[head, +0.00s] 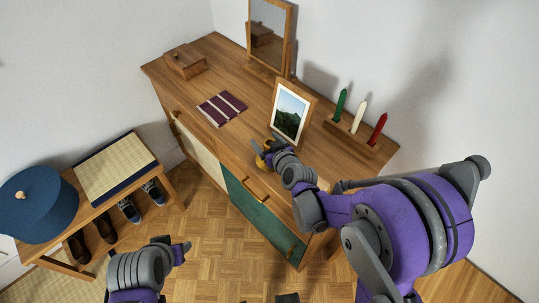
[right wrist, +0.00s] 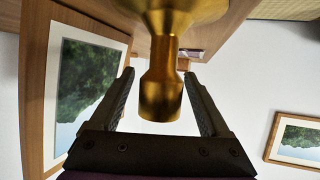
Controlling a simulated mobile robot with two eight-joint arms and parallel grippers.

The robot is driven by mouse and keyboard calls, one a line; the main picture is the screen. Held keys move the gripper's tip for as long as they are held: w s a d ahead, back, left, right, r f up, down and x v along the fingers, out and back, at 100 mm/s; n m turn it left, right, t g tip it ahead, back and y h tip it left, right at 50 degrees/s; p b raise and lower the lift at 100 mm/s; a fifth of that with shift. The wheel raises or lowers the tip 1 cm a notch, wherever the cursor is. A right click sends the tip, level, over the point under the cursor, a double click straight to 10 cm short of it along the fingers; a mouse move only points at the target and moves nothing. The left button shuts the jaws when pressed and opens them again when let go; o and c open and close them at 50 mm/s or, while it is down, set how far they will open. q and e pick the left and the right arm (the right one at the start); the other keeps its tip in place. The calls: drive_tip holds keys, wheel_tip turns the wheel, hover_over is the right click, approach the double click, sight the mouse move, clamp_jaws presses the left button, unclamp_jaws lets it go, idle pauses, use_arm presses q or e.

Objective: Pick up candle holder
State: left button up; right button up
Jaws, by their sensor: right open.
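A brass candle holder (right wrist: 161,92) shows large in the right wrist view. Its narrow stem lies between the two fingers of my right gripper (right wrist: 158,76), with a visible gap at each side. Its wider part is cut off by the top of that view. In the head view my right gripper (head: 267,148) is over the front edge of the dresser top, and only a little of the brass holder (head: 261,163) shows beside it. The right gripper is open. My left gripper (head: 182,249) is low over the floor, away from the dresser; its finger gap is unclear.
On the dresser (head: 235,75), a framed picture (head: 290,112) stands close behind my right gripper. A wooden block with three candles (head: 350,138) is to the right. A striped cloth (head: 221,108), wooden box (head: 185,61) and mirror (head: 268,32) are farther back. A shoe bench (head: 170,187) stands left.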

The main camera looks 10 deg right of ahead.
clamp_jaws()
idle(0.4)
